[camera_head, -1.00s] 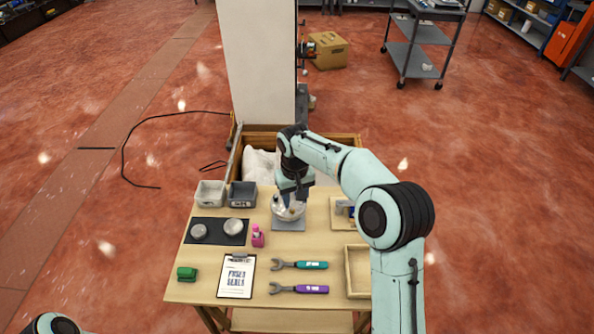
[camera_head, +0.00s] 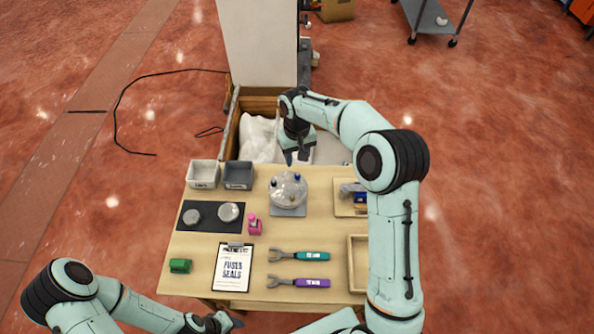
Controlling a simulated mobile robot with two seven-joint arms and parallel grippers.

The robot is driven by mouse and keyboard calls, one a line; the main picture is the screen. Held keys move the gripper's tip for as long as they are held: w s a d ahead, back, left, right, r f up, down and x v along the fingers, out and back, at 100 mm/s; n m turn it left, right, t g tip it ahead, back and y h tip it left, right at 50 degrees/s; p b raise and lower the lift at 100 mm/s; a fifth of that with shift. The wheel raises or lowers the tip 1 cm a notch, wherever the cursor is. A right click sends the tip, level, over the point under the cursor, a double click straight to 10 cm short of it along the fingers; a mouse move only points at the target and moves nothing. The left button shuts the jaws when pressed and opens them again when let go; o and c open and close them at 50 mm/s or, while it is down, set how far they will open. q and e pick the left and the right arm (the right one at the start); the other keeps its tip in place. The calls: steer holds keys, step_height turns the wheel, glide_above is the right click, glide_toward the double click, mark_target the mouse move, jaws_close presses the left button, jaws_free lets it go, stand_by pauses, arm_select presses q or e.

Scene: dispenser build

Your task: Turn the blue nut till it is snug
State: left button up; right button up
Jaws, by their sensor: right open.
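The round, clear dispenser (camera_head: 288,193) stands on a grey square plate (camera_head: 288,211) near the middle of the table. Small fittings show on its top. A small dark blue one (camera_head: 297,178) looks like the blue nut, but how far it is turned is too small to tell. My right gripper (camera_head: 296,159) is open and empty, just behind and above the dispenser, apart from it. My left gripper (camera_head: 232,322) is low at the table's front edge, far from the dispenser. Its jaws are too small to read.
Two wrenches, teal (camera_head: 298,255) and purple (camera_head: 298,282), lie in front of the dispenser. A clipboard (camera_head: 233,268), green block (camera_head: 180,266), pink bottle (camera_head: 254,225) and black mat (camera_head: 190,228) are left. Bins (camera_head: 238,175) stand behind; a wooden tray (camera_head: 356,282) is right.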

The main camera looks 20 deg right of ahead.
mark_target(297, 174)
step_height(297, 174, down, 8)
steer(key=shift+w+f, duration=0.1)
steer(key=shift+f, duration=0.1)
jaws_close()
